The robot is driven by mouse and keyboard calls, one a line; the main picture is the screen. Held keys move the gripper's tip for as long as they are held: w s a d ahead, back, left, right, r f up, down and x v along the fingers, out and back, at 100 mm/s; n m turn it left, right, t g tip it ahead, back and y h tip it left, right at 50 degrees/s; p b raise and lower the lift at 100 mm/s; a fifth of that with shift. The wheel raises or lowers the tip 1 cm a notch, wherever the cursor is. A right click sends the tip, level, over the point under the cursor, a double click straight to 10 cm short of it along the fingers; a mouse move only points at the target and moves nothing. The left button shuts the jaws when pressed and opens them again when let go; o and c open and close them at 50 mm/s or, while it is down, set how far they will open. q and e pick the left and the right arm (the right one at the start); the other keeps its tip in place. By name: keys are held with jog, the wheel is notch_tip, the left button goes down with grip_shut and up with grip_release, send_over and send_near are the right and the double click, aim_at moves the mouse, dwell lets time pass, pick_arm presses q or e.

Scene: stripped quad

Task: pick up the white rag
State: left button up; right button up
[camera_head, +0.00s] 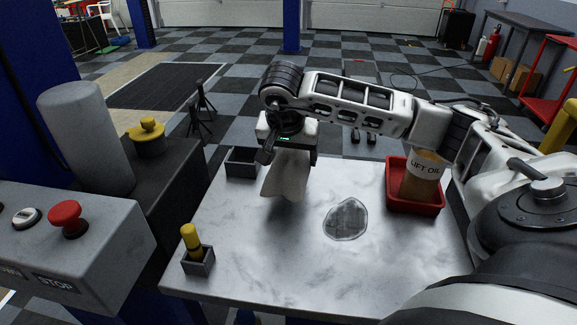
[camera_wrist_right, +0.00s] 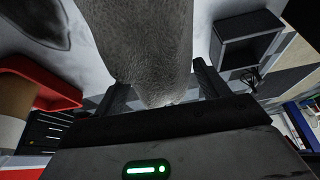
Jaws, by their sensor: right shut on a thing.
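The white rag (camera_head: 287,176) hangs down from my right gripper (camera_head: 290,147) over the back left part of the metal table (camera_head: 290,255). In the right wrist view the rag (camera_wrist_right: 145,45) shows as grey cloth pinched between the two dark fingers (camera_wrist_right: 160,90). The right gripper is shut on it. In the head view the rag's lower edge appears just above the table top; I cannot tell whether it touches. The left gripper is not in view.
A dark wet patch (camera_head: 346,219) lies mid-table. A red tray (camera_head: 412,207) with a lift oil container (camera_head: 421,178) stands at right. An empty grey box (camera_head: 242,162) is at the back left, a small holder with a yellow-handled item (camera_head: 191,240) at front left. A stop-button console (camera_head: 70,255) stands left.

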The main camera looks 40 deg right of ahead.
aim_at(300, 154)
jog(key=s+r, duration=0.1)
jog(key=r, duration=0.1)
jog(key=s+a+r, duration=0.1)
jog(key=s+r, duration=0.1)
jog(key=shift+s+a+r, duration=0.15)
jog(key=shift+s+r, duration=0.1)
jog(key=s+a+r, duration=0.3)
jog(key=s, duration=0.5)
jog(key=shift+a+r+b, duration=0.15)
jog(key=shift+r+b, duration=0.15)
jog(key=shift+b, duration=0.1)
jog(key=o, duration=0.4)
jog(key=shift+c, duration=1.4)
jog(key=shift+s, duration=0.1)
jog(key=shift+c, duration=0.2)
